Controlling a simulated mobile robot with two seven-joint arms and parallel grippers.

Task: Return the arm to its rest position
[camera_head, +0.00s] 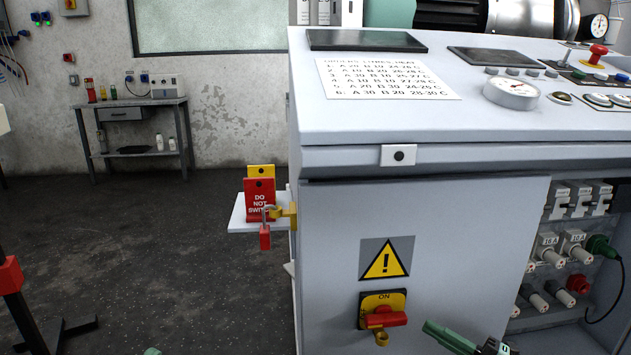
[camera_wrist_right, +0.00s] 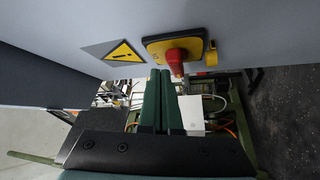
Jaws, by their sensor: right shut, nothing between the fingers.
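My right gripper (camera_head: 431,328) is low in front of the grey cabinet (camera_head: 330,255). In the right wrist view its green fingers (camera_wrist_right: 160,74) are together with nothing between them. The red rotary switch handle (camera_head: 388,319) on its yellow and black plate (camera_head: 370,301) is just left of the gripper; its handle lies roughly level. In the right wrist view the switch (camera_wrist_right: 176,58) is beyond the fingertips, and I see no clear contact. A small green tip (camera_head: 152,351) at the bottom edge may be my left gripper; its jaws are hidden.
A red "do not switch" tag (camera_head: 259,200) and a red padlock (camera_head: 265,237) are at a small white shelf (camera_head: 240,222) on the cabinet's left side. Plugs and a cable (camera_head: 603,246) are at right. A workbench (camera_head: 130,102) stands behind; the floor at left is mostly clear.

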